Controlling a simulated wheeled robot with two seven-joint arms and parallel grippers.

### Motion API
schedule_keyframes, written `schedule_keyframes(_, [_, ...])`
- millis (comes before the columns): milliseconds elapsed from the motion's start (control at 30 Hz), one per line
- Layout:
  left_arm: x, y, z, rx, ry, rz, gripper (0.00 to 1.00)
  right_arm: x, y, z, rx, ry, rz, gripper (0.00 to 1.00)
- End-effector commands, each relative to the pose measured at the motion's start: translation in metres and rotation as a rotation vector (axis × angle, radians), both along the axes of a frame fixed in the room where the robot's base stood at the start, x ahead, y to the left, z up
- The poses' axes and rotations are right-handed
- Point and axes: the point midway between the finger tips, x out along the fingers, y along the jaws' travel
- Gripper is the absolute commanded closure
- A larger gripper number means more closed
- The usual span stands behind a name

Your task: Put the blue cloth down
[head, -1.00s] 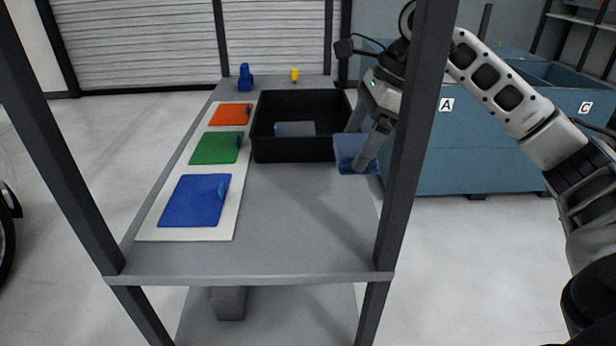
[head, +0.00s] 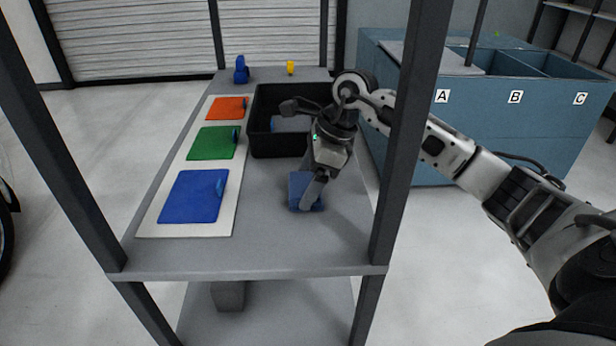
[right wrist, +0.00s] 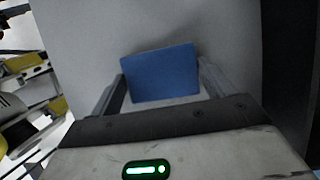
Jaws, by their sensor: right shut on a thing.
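A small blue cloth (head: 296,190) is at my right gripper (head: 311,203), over the bare grey tabletop in front of the black bin. My right gripper is shut on the cloth. In the right wrist view the blue cloth (right wrist: 162,74) shows as a flat, slightly tilted rectangle between the two fingers (right wrist: 160,92). I cannot tell whether its lower edge touches the tabletop. My left gripper is not in view.
A white board (head: 150,229) on the left carries blue (head: 190,200), green (head: 212,145) and orange (head: 226,109) panels. A black bin (head: 272,147) stands behind the gripper. Dark shelf posts (head: 405,140) flank the table (head: 250,255). The table's front is clear.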

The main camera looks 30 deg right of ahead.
Motion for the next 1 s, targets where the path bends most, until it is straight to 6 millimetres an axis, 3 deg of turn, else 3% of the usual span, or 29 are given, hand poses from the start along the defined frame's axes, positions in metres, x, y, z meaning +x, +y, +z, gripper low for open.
schedule_keyframes(200, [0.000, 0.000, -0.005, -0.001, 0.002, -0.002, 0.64, 0.000, 0.000, -0.004, 0.000, 0.000, 0.000, 0.37])
schedule_keyframes(233, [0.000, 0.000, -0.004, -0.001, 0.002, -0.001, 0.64, 0.000, 0.000, -0.002, 0.000, 0.000, 0.000, 0.11])
schedule_keyframes(300, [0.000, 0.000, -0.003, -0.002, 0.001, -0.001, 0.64, 0.000, 0.000, -0.002, 0.000, 0.000, 0.000, 0.00])
schedule_keyframes(667, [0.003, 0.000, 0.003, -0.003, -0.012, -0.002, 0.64, -0.002, -0.004, 0.010, -0.001, -0.003, 0.000, 0.00])
schedule_keyframes(1000, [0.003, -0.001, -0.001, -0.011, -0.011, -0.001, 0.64, -0.016, -0.028, 0.076, -0.001, -0.005, -0.002, 0.00])
